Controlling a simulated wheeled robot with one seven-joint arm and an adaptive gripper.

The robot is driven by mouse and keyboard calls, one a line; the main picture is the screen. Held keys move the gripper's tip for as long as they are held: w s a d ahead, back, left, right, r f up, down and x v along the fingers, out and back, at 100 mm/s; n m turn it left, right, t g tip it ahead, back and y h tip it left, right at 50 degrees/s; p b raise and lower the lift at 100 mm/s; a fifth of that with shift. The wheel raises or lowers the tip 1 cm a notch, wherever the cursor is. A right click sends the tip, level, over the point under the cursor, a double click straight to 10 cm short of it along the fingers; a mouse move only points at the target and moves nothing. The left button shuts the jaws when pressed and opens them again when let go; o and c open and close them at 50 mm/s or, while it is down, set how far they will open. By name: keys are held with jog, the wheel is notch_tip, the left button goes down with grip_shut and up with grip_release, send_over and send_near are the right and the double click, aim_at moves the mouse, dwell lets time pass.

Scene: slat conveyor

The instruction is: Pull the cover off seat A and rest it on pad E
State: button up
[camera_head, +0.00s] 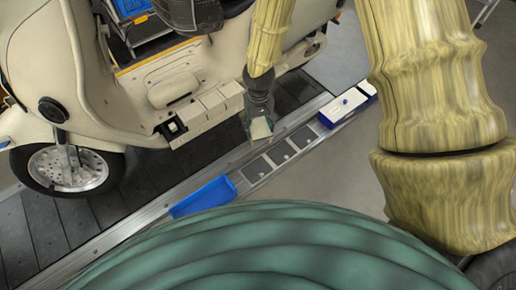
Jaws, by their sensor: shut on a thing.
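My gripper (259,118) points down over the front rail and is shut on a small cream cover (261,130). The cover hangs in the air between the scooter's side and the row of dark pads. Beside the scooter's footboard is a row of seats; the leftmost seat (173,128) is open, with a dark recess and a pale part inside. Several cream covers (212,103) sit closed to its right. Three dark square pads (280,153) lie in a strip on the rail, below and right of my gripper, and look bare. No letters are readable, so I cannot tell which are seat A and pad E.
A blue tray (203,197) stands on the rail left of the pads. A white and blue box (343,107) stands to their right. The cream scooter (75,70) is on the dark slat conveyor (125,190) behind the rail.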

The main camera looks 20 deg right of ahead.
jog(key=shift+w+d+f+m+b, duration=0.25)
jog(key=shift+w+f+m+b, duration=1.45)
jog(key=shift+f+b, duration=3.65)
jog(key=shift+w+d+f+m+b, duration=0.2)
jog(key=shift+w+f+m+b, duration=0.25)
jog(key=shift+f+m+b, duration=4.6)
jog(key=shift+w+d+f+m+b, duration=0.2)
jog(key=shift+w+f+b, duration=0.9)
jog(key=shift+f+b, duration=4.6)
jog(key=shift+f+p, duration=1.6)
jog(key=shift+p, duration=0.45)
jog(key=shift+f, duration=0.2)
jog(key=shift+f, duration=0.7)
jog(key=shift+f, duration=0.5)
jog(key=o, duration=1.2)
